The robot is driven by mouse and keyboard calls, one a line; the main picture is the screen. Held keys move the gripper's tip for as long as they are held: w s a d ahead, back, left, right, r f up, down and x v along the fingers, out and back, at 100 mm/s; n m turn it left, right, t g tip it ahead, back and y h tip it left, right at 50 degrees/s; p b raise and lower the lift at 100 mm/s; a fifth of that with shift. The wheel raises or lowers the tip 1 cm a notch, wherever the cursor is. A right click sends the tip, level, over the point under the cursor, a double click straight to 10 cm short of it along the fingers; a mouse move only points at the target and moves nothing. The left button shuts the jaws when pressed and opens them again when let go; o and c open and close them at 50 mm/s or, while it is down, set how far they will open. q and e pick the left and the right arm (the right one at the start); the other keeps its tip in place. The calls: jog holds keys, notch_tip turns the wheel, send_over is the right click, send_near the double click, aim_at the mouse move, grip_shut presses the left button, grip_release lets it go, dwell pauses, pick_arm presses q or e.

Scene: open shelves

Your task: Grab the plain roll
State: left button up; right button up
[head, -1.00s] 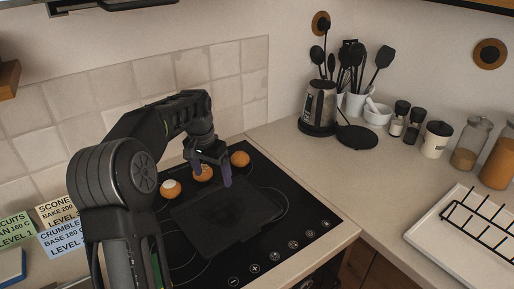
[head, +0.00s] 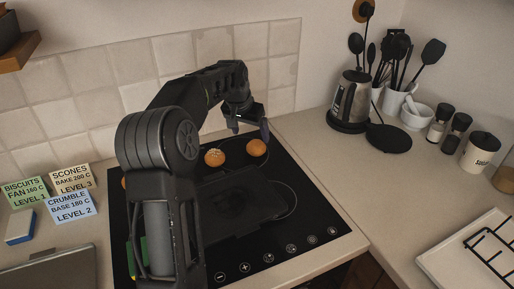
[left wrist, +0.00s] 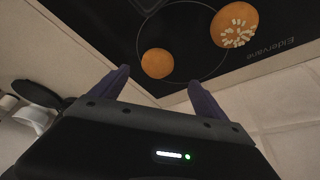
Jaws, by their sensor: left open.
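The plain roll (head: 256,147) is round and orange-brown. It sits at the back of the black hob (head: 305,213). A roll with pale bits on top (head: 214,157) sits to its left. My left gripper (head: 249,122) is open and empty, just above and behind the plain roll in the head view. In the left wrist view the plain roll (left wrist: 157,63) shows beyond the open fingertips (left wrist: 160,77), between their lines and apart from them. The topped roll (left wrist: 235,25) is up and to the right there. My right gripper is not in view.
A sliver of another roll (head: 123,183) shows beside my left arm, mostly hidden. A dark flat slab (head: 255,200) lies on the hob. A kettle (head: 350,100), utensil pots and jars stand to the right. Label cards (head: 70,207) stand at the left. The tiled wall is close behind.

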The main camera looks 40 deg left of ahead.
aim_at(255, 143)
pick_arm(q)
jog(key=shift+x, duration=1.35)
jog(key=shift+d, duration=0.1)
jog(key=p+x, duration=0.1)
jog(key=x, duration=0.1)
jog(key=p+x, duration=0.1)
jog(key=x, duration=0.1)
jog(key=shift+w+d+f, duration=0.15)
jog(key=shift+d+f, duration=0.05)
jog(key=shift+f, duration=0.1)
jog(key=shift+w+f, duration=0.1)
jog(key=shift+f, duration=0.15)
jog(key=c, duration=1.5)
jog(key=shift+o, duration=0.2)
jog(key=shift+r, duration=0.15)
